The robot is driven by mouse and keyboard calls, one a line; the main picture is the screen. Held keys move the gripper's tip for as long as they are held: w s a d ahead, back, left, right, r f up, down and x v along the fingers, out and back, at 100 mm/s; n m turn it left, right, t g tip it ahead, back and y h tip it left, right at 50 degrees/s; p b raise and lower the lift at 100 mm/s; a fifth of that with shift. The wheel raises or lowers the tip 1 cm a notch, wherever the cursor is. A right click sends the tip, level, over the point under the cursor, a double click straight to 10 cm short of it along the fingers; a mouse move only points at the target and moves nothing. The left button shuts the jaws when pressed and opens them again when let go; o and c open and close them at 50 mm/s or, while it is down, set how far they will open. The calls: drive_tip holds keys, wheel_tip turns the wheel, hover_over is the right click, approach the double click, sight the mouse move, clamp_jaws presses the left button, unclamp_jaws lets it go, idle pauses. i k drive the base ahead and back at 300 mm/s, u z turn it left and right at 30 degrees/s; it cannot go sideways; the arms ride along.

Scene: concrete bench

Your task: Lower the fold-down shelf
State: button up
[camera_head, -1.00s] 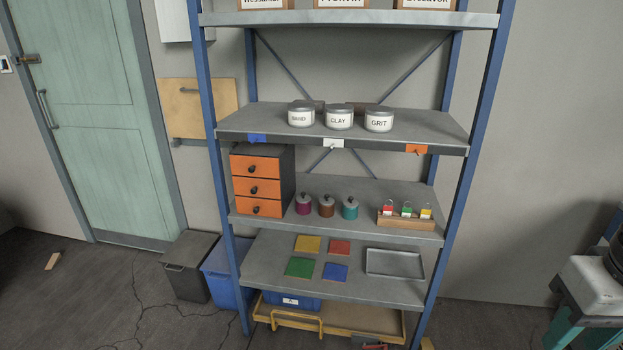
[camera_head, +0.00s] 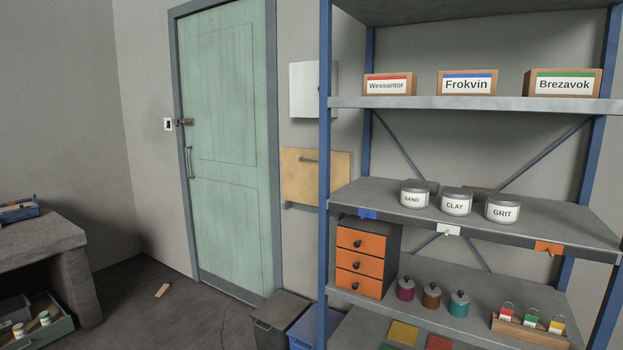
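The fold-down shelf appears to be the tan wooden panel (camera_head: 315,178) on the wall between the green door and the shelving unit. It stands upright, flat against the wall, with a dark bar handle near its top. A small grey bracket (camera_head: 300,207) sits just under it. My gripper is not in view.
The blue-framed shelving unit (camera_head: 325,230) fills the right side, holding boxes, tins and an orange-drawer cabinet (camera_head: 361,265). A dark bin (camera_head: 277,318) stands below the panel. A concrete bench (camera_head: 40,240) is at left. Floor before the green door (camera_head: 228,150) holds a wood scrap (camera_head: 162,290).

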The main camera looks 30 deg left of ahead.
sight(300, 166)
drive_tip(key=u, duration=3.8)
drive_tip(key=i, duration=3.65)
drive_tip(key=z, duration=3.5)
drive_tip(key=i, duration=1.6)
